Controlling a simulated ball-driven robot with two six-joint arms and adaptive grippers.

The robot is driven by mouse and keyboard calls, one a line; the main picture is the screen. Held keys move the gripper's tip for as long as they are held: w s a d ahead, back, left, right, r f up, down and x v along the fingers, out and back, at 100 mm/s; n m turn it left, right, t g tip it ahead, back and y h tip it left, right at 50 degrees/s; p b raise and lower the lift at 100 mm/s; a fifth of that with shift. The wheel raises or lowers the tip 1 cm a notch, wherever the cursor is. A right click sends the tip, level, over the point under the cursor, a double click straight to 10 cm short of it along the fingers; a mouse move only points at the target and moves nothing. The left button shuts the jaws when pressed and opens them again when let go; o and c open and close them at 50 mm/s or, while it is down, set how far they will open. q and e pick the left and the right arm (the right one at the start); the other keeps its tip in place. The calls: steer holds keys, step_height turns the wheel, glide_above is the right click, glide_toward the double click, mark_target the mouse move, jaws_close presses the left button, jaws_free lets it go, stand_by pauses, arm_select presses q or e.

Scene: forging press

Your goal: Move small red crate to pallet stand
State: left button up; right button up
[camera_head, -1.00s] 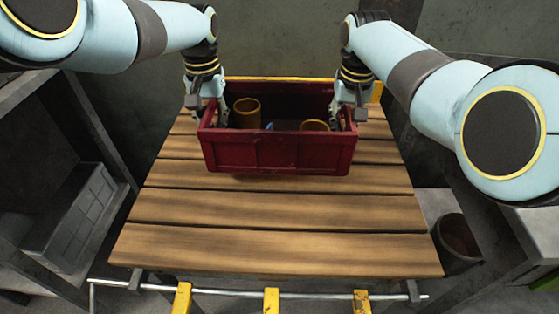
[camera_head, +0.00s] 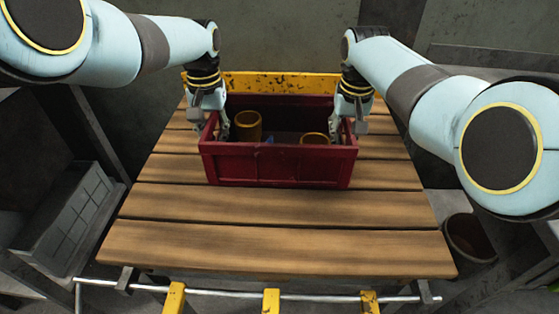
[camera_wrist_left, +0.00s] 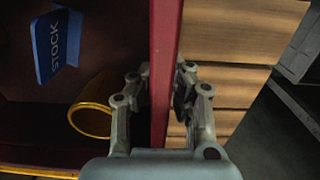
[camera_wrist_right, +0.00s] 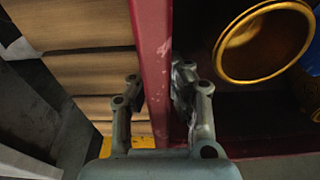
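The small red crate (camera_head: 277,165) is over the far half of a wooden slatted top, likely the pallet stand (camera_head: 275,245). I cannot tell whether it rests on the slats or hangs just above them. My left gripper (camera_head: 222,130) straddles its left side wall, closed on the rim; the left wrist view shows a finger on each face of the wall (camera_wrist_left: 164,60). My right gripper (camera_head: 335,130) holds the right side wall the same way, seen in the right wrist view (camera_wrist_right: 153,50). Two yellow cylinders (camera_head: 247,125) and a blue piece marked STOCK (camera_wrist_left: 55,42) are inside.
A worn yellow board (camera_head: 280,84) stands along the far edge behind the crate. Yellow posts and a metal rail (camera_head: 225,292) run along the near edge. A grey bin (camera_head: 68,215) is at left; a round dark container (camera_head: 468,238) is at right. The near slats are bare.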

arm_select(q)
steer(key=o, duration=0.4)
steer(key=shift+r, duration=0.1)
arm_select(e)
steer(key=o, duration=0.4)
steer(key=shift+r, duration=0.15)
arm_select(q)
steer(key=shift+w+r, duration=0.1)
steer(key=shift+r, duration=0.4)
step_height(320, 180, up, 11)
steer(key=shift+w+f, duration=0.1)
steer(key=shift+f, duration=0.1)
steer(key=shift+r, duration=0.15)
arm_select(e)
steer(key=shift+r, duration=0.15)
steer(key=r, duration=0.4)
steer(key=s+r, duration=0.1)
steer(key=r, duration=0.6)
steer(key=shift+s+r, duration=0.25)
steer(key=shift+r, duration=0.05)
